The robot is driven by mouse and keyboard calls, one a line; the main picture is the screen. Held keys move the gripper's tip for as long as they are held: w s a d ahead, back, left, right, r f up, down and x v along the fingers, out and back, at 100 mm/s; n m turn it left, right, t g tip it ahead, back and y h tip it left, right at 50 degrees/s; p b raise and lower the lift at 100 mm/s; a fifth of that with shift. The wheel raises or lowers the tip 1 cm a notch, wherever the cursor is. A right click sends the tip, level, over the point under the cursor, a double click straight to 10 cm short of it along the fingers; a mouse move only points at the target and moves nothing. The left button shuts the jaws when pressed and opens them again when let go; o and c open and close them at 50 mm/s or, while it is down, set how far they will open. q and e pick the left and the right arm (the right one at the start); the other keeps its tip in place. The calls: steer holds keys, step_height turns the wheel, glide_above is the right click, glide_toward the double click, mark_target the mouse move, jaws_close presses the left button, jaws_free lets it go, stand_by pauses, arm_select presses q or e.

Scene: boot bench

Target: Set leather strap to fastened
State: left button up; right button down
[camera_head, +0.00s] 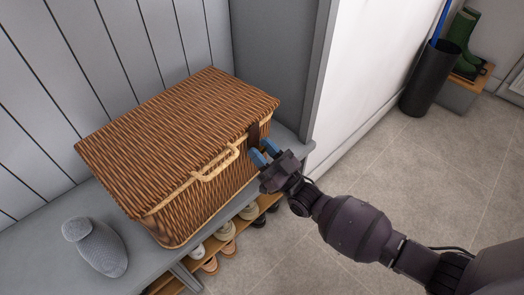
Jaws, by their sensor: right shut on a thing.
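A wicker basket (180,135) with a closed-looking lid sits on the grey bench. A light handle (216,167) is on its front. A dark leather strap (253,134) hangs from the lid's edge at the front, right of the handle. My right gripper (264,152), with blue fingertips, is at the front of the basket, at the lower part of the strap. It is shut on the strap, though the fingers partly hide the contact. Whether the strap's end is fastened cannot be told. My left gripper is not in view.
Several shoes (227,231) sit on a wooden shelf below. A black bin (432,78) and green boots (462,35) are far right. The tiled floor between is clear.

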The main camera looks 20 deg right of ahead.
steer(key=c, duration=0.9)
jaws_free()
steer(key=shift+c, duration=0.2)
arm_select(q)
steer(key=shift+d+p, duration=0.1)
steer(key=shift+p, duration=0.4)
arm_select(e)
steer(key=v, duration=1)
steer(key=shift+s, duration=0.3)
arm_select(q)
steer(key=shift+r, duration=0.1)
arm_select(e)
steer(key=shift+d, duration=0.1)
